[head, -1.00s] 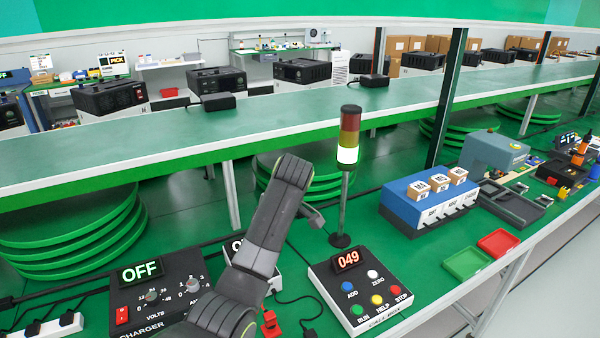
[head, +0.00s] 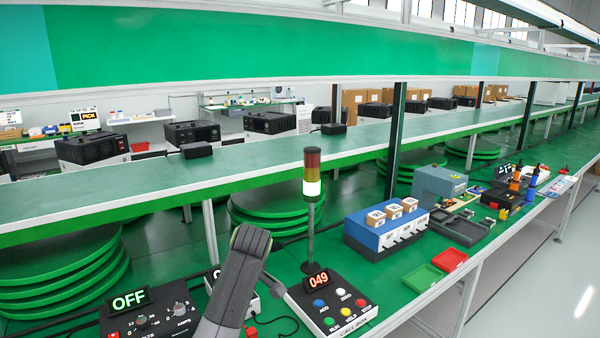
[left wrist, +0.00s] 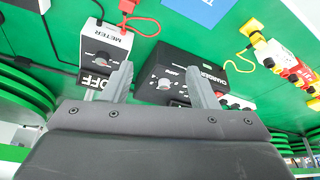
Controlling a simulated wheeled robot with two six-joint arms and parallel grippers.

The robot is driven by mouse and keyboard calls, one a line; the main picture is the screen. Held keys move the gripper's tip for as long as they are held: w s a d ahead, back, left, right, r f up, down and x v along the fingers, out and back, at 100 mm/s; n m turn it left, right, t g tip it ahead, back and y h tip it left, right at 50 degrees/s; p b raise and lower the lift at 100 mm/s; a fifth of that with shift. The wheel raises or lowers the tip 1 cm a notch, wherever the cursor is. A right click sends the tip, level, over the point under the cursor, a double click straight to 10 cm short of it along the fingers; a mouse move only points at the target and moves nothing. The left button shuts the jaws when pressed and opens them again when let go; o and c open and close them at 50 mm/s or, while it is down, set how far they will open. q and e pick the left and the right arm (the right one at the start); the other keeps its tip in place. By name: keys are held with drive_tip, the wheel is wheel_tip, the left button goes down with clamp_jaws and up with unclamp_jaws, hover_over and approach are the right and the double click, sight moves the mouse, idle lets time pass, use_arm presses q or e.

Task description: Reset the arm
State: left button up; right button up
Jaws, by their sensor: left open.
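My left gripper (left wrist: 161,84) is open and empty in the left wrist view, its two fingers apart. The meter (left wrist: 108,42) and the charger (left wrist: 183,62) show beyond its fingers. In the head view my left arm (head: 236,275) rises from the bottom edge between the charger (head: 150,318) and the call box (head: 335,305). My right gripper is in neither view.
A signal tower (head: 312,190) stands just behind the call box. A blue unit (head: 385,232) with small boxes on top, a green tray (head: 424,278) and a red tray (head: 450,260) are to the right. A long green conveyor (head: 130,185) runs behind.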

use_arm(q)
drive_tip(key=s+a+f+m, duration=0.1)
drive_tip(key=s+a+f, duration=0.2)
drive_tip(key=s+f, duration=0.2)
drive_tip(key=s+a+f+m+h, duration=0.1)
drive_tip(key=s+a+f+m, duration=0.1)
drive_tip(key=s+a+f, duration=0.2)
drive_tip(key=s+a+f+m, duration=0.1)
drive_tip(key=s+a+f, duration=0.2)
drive_tip(key=s+f, duration=0.4)
drive_tip(key=shift+s+a+f+m+h, duration=0.3)
drive_tip(key=shift+a+f, duration=0.1)
drive_tip(key=shift+f, duration=0.25)
drive_tip(key=s+a+m+t, duration=0.1)
drive_tip(key=s+a+m, duration=0.15)
drive_tip(key=s, duration=0.95)
drive_tip(key=s+a+m, duration=0.2)
drive_tip(key=s+m, duration=0.2)
drive_tip(key=s, duration=0.8)
wheel_tip(320, 180, down, 24)
drive_tip(key=a+g, duration=0.1)
drive_tip(key=a, duration=0.1)
drive_tip(key=s+d+f+g+h, duration=0.1)
drive_tip(key=s+f, duration=1.4)
drive_tip(key=shift+s+d+f, duration=0.15)
drive_tip(key=shift+s+d, duration=0.2)
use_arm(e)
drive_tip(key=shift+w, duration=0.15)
